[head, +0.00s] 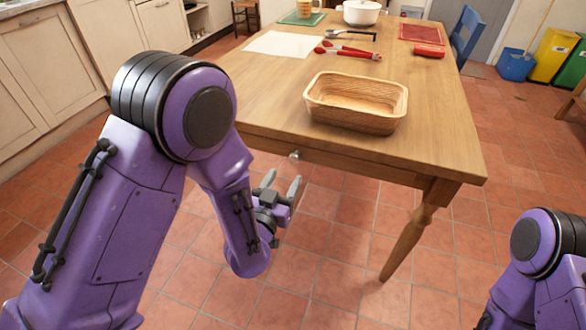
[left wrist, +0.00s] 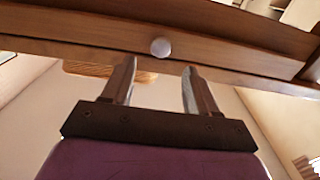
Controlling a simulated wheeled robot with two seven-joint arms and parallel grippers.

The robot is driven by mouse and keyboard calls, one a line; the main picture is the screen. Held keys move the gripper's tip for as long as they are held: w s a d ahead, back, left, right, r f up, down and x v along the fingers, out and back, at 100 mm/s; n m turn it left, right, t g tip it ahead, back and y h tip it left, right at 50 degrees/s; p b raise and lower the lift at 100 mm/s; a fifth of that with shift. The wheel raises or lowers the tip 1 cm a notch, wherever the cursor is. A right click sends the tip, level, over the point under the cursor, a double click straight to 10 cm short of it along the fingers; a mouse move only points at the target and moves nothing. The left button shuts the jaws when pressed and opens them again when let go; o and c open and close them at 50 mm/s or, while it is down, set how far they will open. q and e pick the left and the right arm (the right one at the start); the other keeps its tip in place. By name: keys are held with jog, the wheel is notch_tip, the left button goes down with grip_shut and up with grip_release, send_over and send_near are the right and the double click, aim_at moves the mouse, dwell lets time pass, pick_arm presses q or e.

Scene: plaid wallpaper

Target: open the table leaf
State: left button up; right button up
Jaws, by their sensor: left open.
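The wooden table (head: 255,92) stands in front of me, with a small round metal knob (head: 295,156) on its near apron, under the top's edge. The knob also shows in the left wrist view (left wrist: 160,47), just beyond and between the fingertips. My left gripper (head: 281,181) is open and empty, below and slightly left of the knob, apart from it. Its two fingers show in the left wrist view (left wrist: 157,72). My right arm shows at the lower right of the head view, but its gripper is out of the picture.
On the table are a wicker basket (head: 357,117) near the front, red-handled tongs (head: 347,52), a white sheet (head: 284,44), a red mat (head: 421,34) and a white pot (head: 361,12). A table leg (head: 408,240) stands at the right. Tiled floor below is clear.

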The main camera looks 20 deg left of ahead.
aim_at(294, 160)
pick_arm(q)
jog(key=w, duration=0.7)
jog(key=shift+w+d, duration=0.1)
jog(key=shift+w, duration=0.1)
